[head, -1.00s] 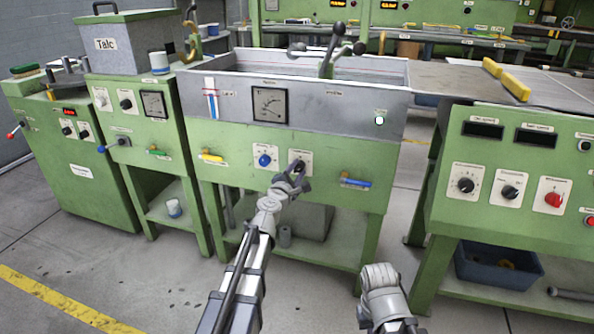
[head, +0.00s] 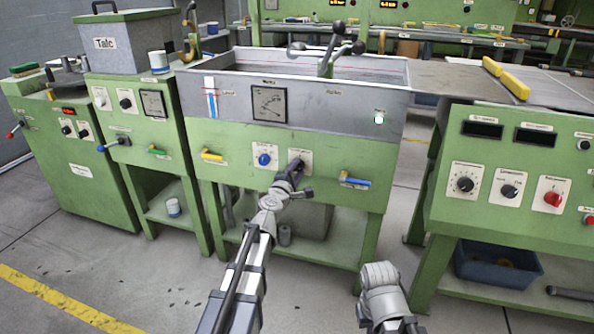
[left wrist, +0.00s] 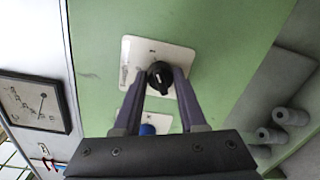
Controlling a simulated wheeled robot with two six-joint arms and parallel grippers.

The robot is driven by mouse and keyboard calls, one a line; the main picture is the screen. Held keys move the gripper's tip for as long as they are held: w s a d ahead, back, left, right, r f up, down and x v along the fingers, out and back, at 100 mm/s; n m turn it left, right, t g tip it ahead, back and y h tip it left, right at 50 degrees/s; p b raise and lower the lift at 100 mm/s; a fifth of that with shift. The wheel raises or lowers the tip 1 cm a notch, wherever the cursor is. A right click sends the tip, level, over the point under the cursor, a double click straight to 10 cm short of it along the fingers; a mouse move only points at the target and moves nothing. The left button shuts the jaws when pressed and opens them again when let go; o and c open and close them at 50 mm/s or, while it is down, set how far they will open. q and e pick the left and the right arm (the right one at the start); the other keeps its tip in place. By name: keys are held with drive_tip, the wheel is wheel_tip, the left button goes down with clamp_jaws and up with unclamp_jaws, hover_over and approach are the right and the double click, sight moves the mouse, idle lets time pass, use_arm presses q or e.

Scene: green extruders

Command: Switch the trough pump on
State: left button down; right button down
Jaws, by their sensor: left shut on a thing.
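The trough (head: 350,100) is a grey tank on a green cabinet. Its front panel carries a black rotary knob (head: 297,162) on a white plate, right of a blue knob (head: 264,160). My left gripper (head: 296,169) is at the black knob. In the left wrist view its two fingers (left wrist: 160,80) lie on either side of the black knob (left wrist: 160,78) and are shut on it. A pale line shows on the knob's face. The plate's small lettering is unreadable. My right gripper is outside both views; only part of that arm shows.
A yellow-handled valve (head: 211,155) and a blue-handled valve (head: 355,181) stick out from the cabinet either side of the knobs. A dial gauge (head: 269,104) and a small pale-green lamp (head: 379,118) sit above. A green control console (head: 500,215) stands at right.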

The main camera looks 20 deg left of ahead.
use_arm(q)
drive_tip(key=shift+c, duration=2.3)
unclamp_jaws()
drive_tip(key=shift+s, duration=0.15)
drive_tip(key=s, duration=0.7)
drive_tip(key=shift+s+a+r, duration=0.15)
drive_tip(key=shift+s+a, duration=0.05)
drive_tip(key=shift+s, duration=0.1)
